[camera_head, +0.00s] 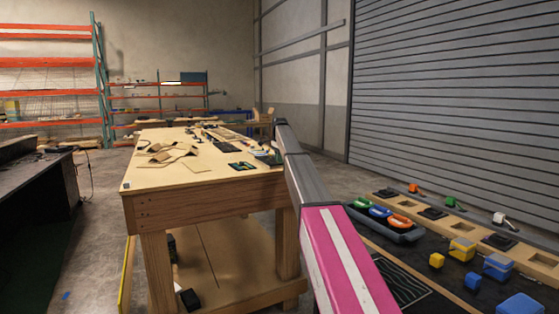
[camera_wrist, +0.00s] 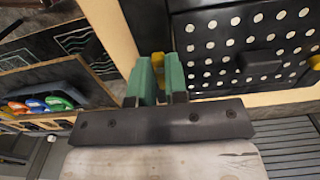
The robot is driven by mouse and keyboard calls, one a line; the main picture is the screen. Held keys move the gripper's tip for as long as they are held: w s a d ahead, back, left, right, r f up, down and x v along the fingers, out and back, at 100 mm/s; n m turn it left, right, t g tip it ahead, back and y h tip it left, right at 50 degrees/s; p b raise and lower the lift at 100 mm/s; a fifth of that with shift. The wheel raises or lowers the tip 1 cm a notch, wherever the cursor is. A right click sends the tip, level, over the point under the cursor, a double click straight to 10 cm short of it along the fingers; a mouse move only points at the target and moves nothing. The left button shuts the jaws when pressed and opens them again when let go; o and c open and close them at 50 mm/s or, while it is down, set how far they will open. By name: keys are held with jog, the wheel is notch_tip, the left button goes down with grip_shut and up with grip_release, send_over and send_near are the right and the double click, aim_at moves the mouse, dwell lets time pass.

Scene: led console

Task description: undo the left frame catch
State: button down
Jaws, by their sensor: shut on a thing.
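In the wrist view my gripper (camera_wrist: 158,92) has its two green fingers shut on a small yellow piece, the left frame catch (camera_wrist: 157,61), at the left edge of a dark panel. The fingers hide most of the catch, so its angle cannot be told. The black panel with rows of white dots (camera_wrist: 235,42) lies to the right of the fingers, set in a pale wooden frame (camera_wrist: 270,99). Another yellow piece (camera_wrist: 315,62) shows at the panel's right edge. The head view does not show my fingers or the panel clearly.
A grey tray with green, blue and orange rings (camera_head: 387,227) stands right of my arm. A wooden workbench (camera_head: 200,201) stands to the left.

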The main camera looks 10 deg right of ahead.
dwell(0.3)
jog(key=c, duration=1.1)
grip_release()
jog(key=shift+c, duration=0.2)
notch_tip(320, 180, up, 11)
jog(key=shift+f, duration=0.1)
